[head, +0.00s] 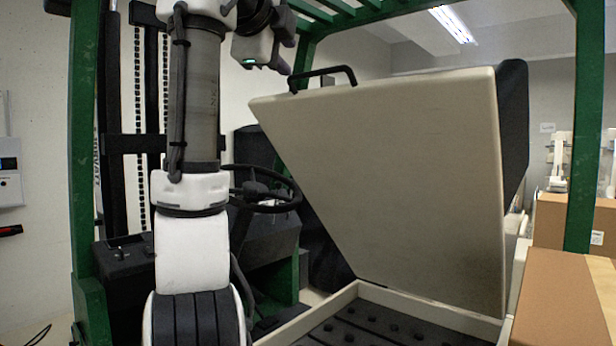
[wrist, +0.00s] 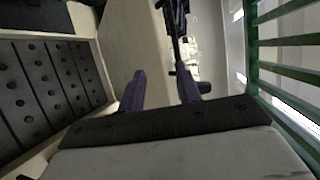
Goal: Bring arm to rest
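My gripper (head: 285,54) is at the top of the head view, just above and left of the cover's black handle (head: 322,72). In the wrist view my gripper (wrist: 162,80) has its two dark fingers apart with nothing between them. The black handle (wrist: 174,30) shows beyond the fingertips, apart from them. The beige cover (head: 400,170) stands tilted up and open; it also shows in the wrist view (wrist: 128,35). Below it is an open box (head: 440,313) with dark, studded blocks inside, which also show in the wrist view (wrist: 45,90).
A green frame (head: 87,150) with posts and an overhead slatted roof (wrist: 285,40) surrounds the cart. A steering wheel (head: 270,200) sits behind my arm. Cardboard boxes (head: 565,300) stand at the right. Open air lies between the cover and the right post.

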